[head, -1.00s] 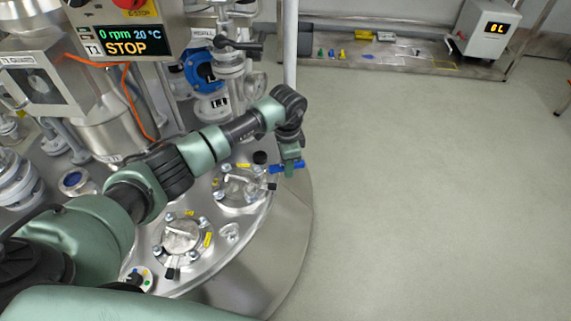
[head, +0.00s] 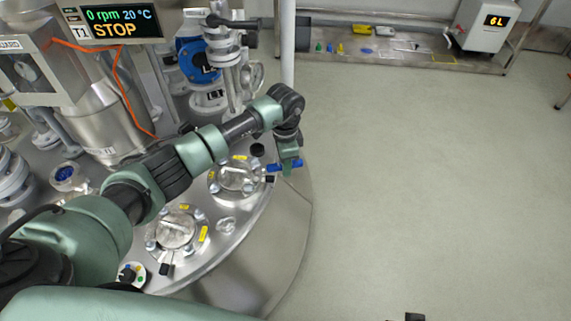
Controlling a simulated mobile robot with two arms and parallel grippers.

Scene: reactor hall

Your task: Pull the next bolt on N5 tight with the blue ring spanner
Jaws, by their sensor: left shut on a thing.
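My left gripper (head: 288,168) is shut on the blue ring spanner (head: 272,167), just beyond the right edge of the vessel top. The spanner lies roughly level, its left part reaching toward the nearer-to-gripper round cover (head: 232,181). A second, similar bolted cover (head: 174,229) lies lower left. The tags are too small to read, so I cannot tell which cover is N5. I cannot tell whether the spanner touches a bolt.
The T1 display (head: 113,25) reads 0 rpm, 20 °C, STOP. Steel pipework and a blue-flanged valve (head: 196,60) crowd the vessel's back. A low shelf (head: 400,55) with small items and a white box (head: 489,22) stand behind. The floor at right is clear.

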